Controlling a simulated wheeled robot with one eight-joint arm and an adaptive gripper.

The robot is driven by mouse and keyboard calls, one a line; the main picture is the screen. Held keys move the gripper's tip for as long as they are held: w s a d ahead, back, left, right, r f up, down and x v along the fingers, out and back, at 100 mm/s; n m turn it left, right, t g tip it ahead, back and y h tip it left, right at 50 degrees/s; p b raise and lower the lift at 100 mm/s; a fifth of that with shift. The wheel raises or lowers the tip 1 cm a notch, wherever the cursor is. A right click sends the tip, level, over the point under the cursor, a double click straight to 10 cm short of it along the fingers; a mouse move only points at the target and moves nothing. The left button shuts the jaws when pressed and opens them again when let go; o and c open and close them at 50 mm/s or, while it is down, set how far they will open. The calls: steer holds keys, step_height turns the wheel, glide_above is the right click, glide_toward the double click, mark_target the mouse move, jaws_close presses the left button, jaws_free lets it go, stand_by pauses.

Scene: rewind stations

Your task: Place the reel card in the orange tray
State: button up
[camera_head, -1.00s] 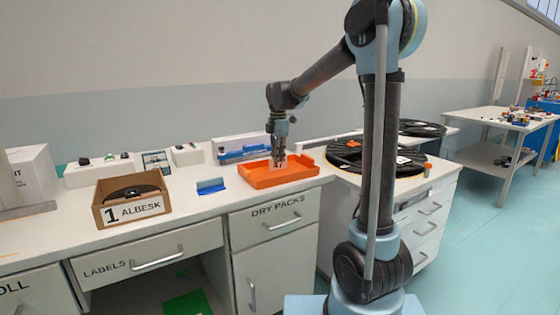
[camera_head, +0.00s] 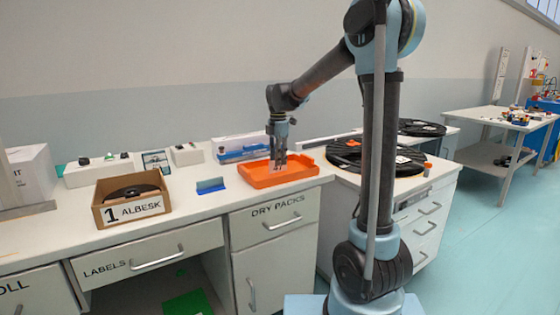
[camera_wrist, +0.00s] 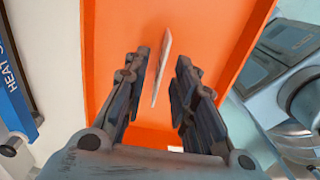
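The orange tray (camera_head: 262,180) sits on the counter, and its orange floor fills most of the wrist view (camera_wrist: 112,30). My gripper (camera_head: 278,163) points down over the tray, with its fingertips low and close to it. In the wrist view my gripper (camera_wrist: 163,62) is open, with its two fingers apart. The pale reel card (camera_wrist: 163,62) shows as a thin, slanted sliver between the fingers, with gaps on both sides. It is over the tray floor; I cannot tell whether it stands on edge or touches the floor. In the head view it is mostly hidden by the fingers.
A blue heat sealer (camera_head: 243,153) stands behind the tray. A cardboard box labelled 1 ALBESK (camera_head: 137,208) and a small blue piece (camera_head: 210,186) are to the left. Black reels (camera_head: 375,158) lie on the counter to the right.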

step_height(320, 180, up, 12)
steer(key=s+d+f+m, duration=0.3)
steer(key=s+d+m, duration=0.3)
steer(key=s+d, duration=0.3)
steer(key=s+d+f+m+t, duration=0.1)
steer(key=s+d+f+m, duration=0.6)
steer(key=s+f+m, duration=0.2)
steer(key=s+d+f+m+t, duration=0.1)
steer(key=s+d+f+m, duration=0.6)
steer(key=s+f, duration=0.6)
steer(key=s+m, duration=0.2)
steer(key=shift+s, duration=0.3)
